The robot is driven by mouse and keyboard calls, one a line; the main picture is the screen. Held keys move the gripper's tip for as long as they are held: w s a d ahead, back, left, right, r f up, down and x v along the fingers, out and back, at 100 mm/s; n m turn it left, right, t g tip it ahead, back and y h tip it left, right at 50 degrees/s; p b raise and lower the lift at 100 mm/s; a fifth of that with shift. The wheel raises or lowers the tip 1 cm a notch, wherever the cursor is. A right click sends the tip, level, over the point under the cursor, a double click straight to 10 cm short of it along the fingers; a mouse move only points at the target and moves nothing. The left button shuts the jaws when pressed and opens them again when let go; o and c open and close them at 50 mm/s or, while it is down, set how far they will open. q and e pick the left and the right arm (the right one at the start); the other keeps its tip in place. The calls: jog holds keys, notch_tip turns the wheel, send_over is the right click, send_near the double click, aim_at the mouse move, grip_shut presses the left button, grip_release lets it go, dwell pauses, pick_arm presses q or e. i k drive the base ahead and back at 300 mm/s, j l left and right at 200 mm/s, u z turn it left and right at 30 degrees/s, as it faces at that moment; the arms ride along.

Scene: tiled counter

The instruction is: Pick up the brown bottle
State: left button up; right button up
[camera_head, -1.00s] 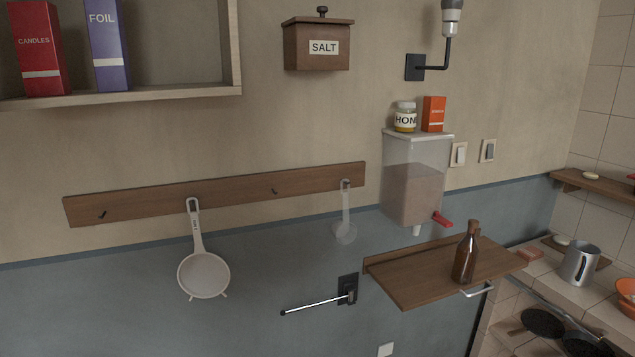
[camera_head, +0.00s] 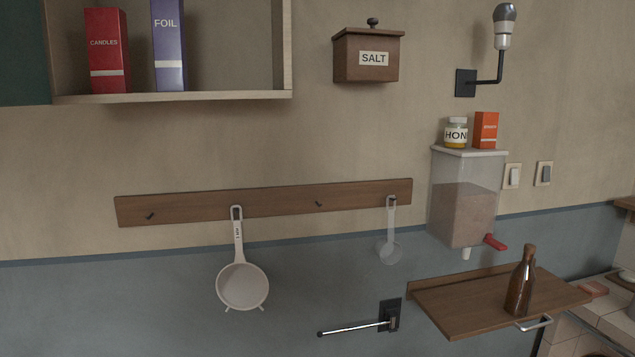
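The brown bottle (camera_head: 520,288) stands upright on a small wooden wall shelf (camera_head: 465,312) at the lower right. It has a narrow neck and a cork-coloured top. It stands near the shelf's right front part, close to a metal handle on the front edge. Neither of my grippers shows in this view.
A clear dispenser (camera_head: 463,205) with a red tap hangs above the shelf's back, left of the bottle. A metal rod (camera_head: 355,328) juts from the wall left of the shelf. A strainer (camera_head: 242,285) hangs from a hook rail (camera_head: 270,203). A tiled counter (camera_head: 590,318) lies at right.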

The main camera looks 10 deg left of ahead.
aim_at(523, 279)
jog(key=j+u, duration=0.25)
jog(key=j, duration=0.2)
jog(key=j+u, duration=0.2)
jog(key=j, duration=0.3)
jog(key=i+j+u, duration=0.25)
jog(key=j, duration=0.2)
jog(key=k+z, duration=0.1)
jog(key=z, duration=1.85)
jog(key=i+l+u, duration=0.1)
jog(key=l, duration=0.25)
jog(key=i+l+u, duration=0.1)
jog(key=i+l, duration=0.3)
jog(key=l, duration=0.3)
jog(key=i+l+u, duration=0.15)
jog(key=l, duration=0.25)
jog(key=i+l+u, duration=0.1)
jog(key=l, duration=0.3)
jog(key=i+l+u, duration=0.1)
jog(key=l, duration=0.3)
jog(key=i, duration=0.1)
